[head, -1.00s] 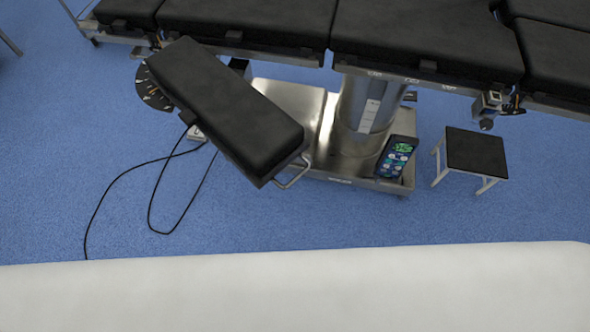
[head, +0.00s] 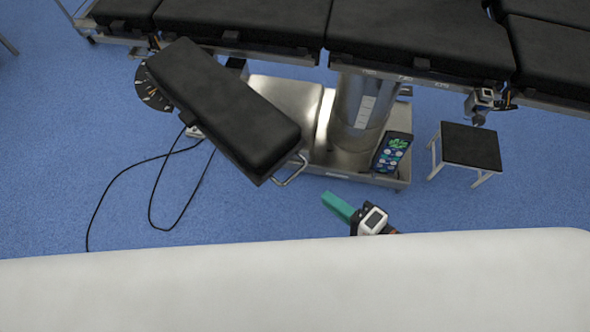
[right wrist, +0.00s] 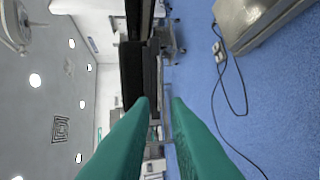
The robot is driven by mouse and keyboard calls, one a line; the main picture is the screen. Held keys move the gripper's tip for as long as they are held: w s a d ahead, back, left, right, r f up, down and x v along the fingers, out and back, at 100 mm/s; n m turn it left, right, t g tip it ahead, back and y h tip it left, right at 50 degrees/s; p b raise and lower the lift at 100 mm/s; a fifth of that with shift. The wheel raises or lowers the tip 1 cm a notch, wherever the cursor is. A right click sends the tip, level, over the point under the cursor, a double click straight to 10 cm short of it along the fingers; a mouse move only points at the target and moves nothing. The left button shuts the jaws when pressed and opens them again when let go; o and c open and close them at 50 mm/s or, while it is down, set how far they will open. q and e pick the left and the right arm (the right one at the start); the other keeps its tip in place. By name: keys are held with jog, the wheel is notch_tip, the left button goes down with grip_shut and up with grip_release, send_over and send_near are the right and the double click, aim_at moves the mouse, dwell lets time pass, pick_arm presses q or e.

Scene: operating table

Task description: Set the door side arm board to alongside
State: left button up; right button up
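The black padded arm board (head: 226,108) juts out at a slant from the near side of the operating table (head: 240,17), its free end toward me and to the right. A metal loop handle (head: 291,170) is at that free end. A dark marked dial plate (head: 154,88) sits at its pivot. My right gripper (head: 338,206), with green fingers, is below and right of the handle, apart from it. In the right wrist view its two fingers (right wrist: 160,105) stand apart with nothing between them, and the black board (right wrist: 132,75) shows beyond. My left gripper is out of view.
The table's steel column and base (head: 352,130) stand behind the handle, with a handset (head: 392,152) on the base. A black-topped step stool (head: 470,147) is at right. Cables (head: 152,190) lie on the blue floor. A white surface (head: 300,285) fills the near edge.

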aim_at(296, 173)
jog(key=p+x, duration=0.3)
jog(key=x, duration=0.7)
jog(key=shift+w+a, duration=0.1)
jog(key=shift+a, duration=0.05)
jog(key=shift+w+a+f, duration=0.2)
jog(key=shift+w+a, duration=0.1)
jog(key=shift+w, duration=0.05)
grip_shut()
jog(key=shift+w+d, duration=0.1)
